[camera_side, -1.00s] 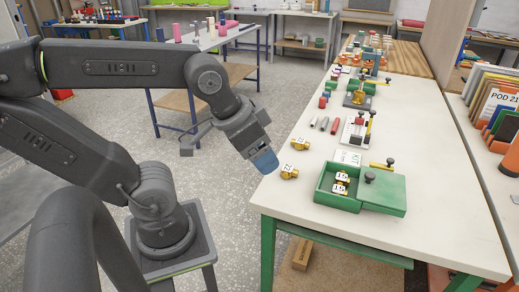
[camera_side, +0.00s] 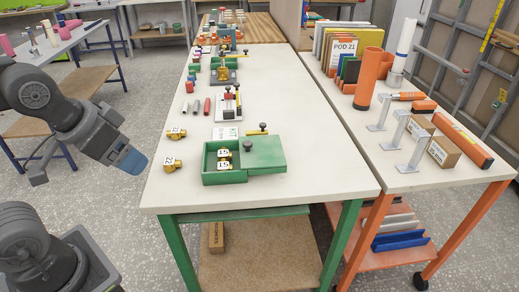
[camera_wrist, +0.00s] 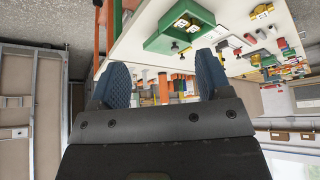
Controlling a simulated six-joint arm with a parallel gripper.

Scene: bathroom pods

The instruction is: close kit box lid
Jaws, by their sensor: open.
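The green kit box (camera_side: 225,178) stands near the front of the white table in the side view. Its green lid (camera_side: 268,152), with a dark knob (camera_side: 247,144), lies to the right, leaving the left part uncovered. Two yellow-and-white pieces (camera_side: 224,160) sit in that uncovered part. My gripper (camera_side: 130,160) is off the table's left edge, apart from the box, with blue fingertips. In the wrist view the fingers of my gripper (camera_wrist: 163,80) are spread with nothing between them, and the green box (camera_wrist: 160,43) shows beyond them.
Two yellow numbered pieces (camera_side: 172,163) lie left of the box. A white card (camera_side: 227,133) and a yellow tool with a black knob (camera_side: 257,132) lie behind it. Small cylinders and fixtures stand farther back. The table's front strip is clear. An orange-framed cart stands right.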

